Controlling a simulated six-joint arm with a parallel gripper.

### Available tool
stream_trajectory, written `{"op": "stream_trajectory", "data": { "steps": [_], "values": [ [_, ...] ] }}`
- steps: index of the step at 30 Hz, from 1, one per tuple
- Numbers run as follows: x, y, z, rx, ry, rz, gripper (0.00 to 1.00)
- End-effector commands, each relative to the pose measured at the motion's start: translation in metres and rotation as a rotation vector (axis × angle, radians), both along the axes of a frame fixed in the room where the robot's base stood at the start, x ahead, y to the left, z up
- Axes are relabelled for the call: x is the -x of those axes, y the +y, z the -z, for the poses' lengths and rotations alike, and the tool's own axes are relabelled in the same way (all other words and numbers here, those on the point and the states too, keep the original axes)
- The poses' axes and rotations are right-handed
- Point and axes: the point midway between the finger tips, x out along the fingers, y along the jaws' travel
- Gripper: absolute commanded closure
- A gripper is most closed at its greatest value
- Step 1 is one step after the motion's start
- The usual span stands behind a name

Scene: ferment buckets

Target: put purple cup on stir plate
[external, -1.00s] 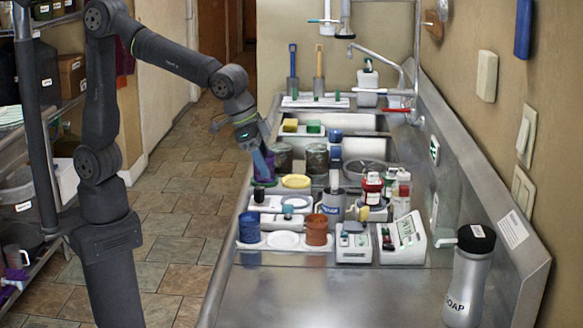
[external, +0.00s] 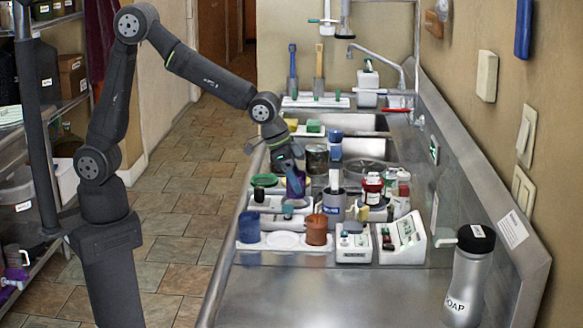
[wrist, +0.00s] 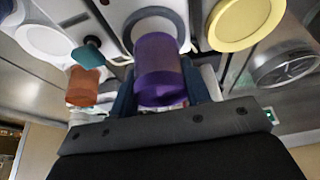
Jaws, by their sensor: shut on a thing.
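The purple cup (external: 297,186) is held in my gripper (external: 291,170) above the white units in the middle of the counter. In the wrist view the purple cup (wrist: 160,70) sits between the two blue fingers, which are shut on it. Behind it is a white unit with a round top (wrist: 152,18), which looks like the stir plate; the cup covers part of it. I cannot tell whether the cup touches it. A teal piece (wrist: 88,54) is beside it, also visible in the external view (external: 288,211).
A yellow dish (wrist: 245,20) lies close to the cup. A green dish (external: 265,180) is left of my gripper. A blue cup (external: 249,227), a white saucer (external: 284,240) and an orange-brown cup (external: 317,230) stand in front. Bottles (external: 372,188) crowd the right.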

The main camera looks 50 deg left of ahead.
Motion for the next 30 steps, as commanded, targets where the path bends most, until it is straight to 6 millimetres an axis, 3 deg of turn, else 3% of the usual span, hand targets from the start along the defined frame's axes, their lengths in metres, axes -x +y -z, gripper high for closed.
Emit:
{"op": "stream_trajectory", "data": {
  "steps": [3,14,15,18,30],
  "values": [
    [0.001,0.0,0.016,-0.002,0.002,0.001,0.8],
    [0.0,0.0,0.02,-0.001,0.0,0.001,0.8],
    [0.0,0.0,0.02,0.0,0.0,0.001,0.53],
    [0.0,0.0,0.02,0.0,0.0,0.001,0.35],
    [0.002,0.001,0.012,0.0,0.0,0.0,0.35]
  ]
}}
